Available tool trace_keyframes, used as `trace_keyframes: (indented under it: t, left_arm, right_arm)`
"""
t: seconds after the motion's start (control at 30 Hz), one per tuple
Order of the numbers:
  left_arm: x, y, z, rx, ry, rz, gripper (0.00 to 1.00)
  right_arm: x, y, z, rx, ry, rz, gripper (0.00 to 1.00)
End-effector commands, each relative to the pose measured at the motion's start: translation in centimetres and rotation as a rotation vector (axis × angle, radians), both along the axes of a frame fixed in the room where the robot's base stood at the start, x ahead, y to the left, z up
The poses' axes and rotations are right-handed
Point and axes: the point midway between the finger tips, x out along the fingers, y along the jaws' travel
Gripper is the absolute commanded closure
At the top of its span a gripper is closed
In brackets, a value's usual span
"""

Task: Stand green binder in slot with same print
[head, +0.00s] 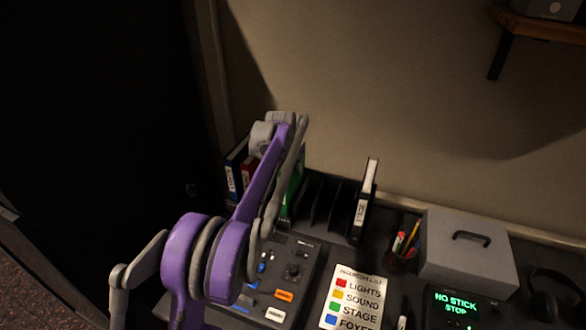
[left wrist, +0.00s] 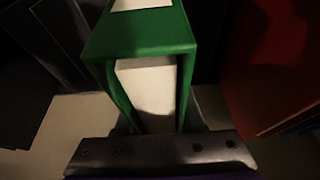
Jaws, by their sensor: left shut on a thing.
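The green binder (head: 294,190) shows partly behind my left arm in the head view, among the slots of a dark rack (head: 325,205). In the left wrist view the green binder (left wrist: 140,42) stands close in front, its white pages facing the camera. My left gripper (left wrist: 160,130) is shut on it; its fingertips are mostly hidden. I cannot tell whether the binder's bottom rests in a slot. Prints on the slots are not readable. My right gripper is not in view.
A blue binder (head: 235,172) and a red binder (head: 250,172) stand left of the green one. A black binder (head: 365,200) stands at the rack's right, with empty slots between. A labelled card (head: 352,300), pen cup (head: 402,257) and grey box (head: 468,250) lie to the right.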

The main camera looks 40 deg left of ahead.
Motion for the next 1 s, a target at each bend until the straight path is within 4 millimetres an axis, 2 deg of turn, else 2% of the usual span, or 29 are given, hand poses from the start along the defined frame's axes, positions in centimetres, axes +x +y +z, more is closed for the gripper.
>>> trace_keyframes:
  t: [0.97, 1.0]
  left_arm:
    - [0.01, -0.01, -0.59, 0.0, 0.0, 0.0, 1.0]
    - [0.01, -0.01, -0.59, 0.0, 0.0, 0.0, 0.59]
  right_arm:
    - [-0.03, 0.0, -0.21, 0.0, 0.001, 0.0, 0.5]
    - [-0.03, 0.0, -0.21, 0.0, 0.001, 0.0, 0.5]
